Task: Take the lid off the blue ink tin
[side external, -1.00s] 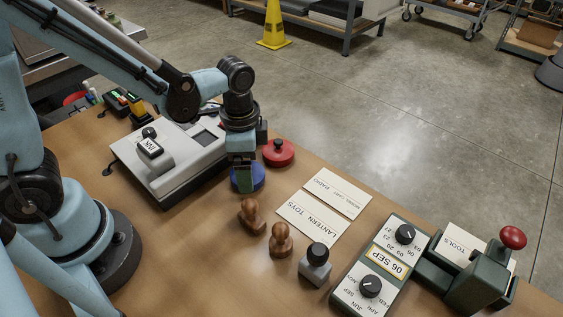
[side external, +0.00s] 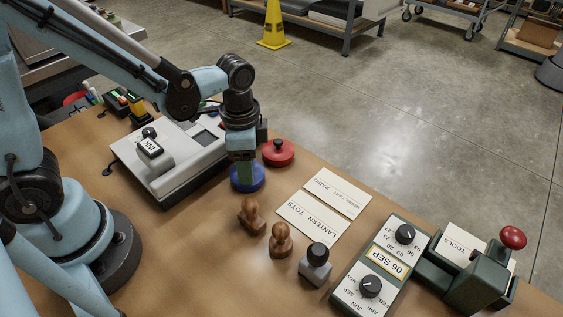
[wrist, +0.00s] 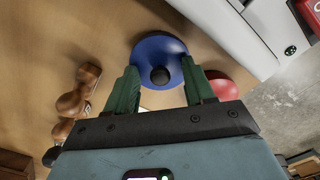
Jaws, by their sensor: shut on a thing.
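The blue ink tin (side external: 247,184) stands on the wooden table beside the grey machine. Its round blue lid with a black knob shows in the wrist view (wrist: 160,47). My gripper (side external: 245,177) points down at the tin. In the wrist view its two green fingers (wrist: 159,78) stand on opposite sides of the lid, with the knob between them, and are shut on the lid at its sides. I cannot tell whether the lid is seated or slightly raised.
A red tin (side external: 278,152) stands close behind and right of the blue one. The grey machine (side external: 172,160) is close on the left. The green date box (side external: 381,268) is further right.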

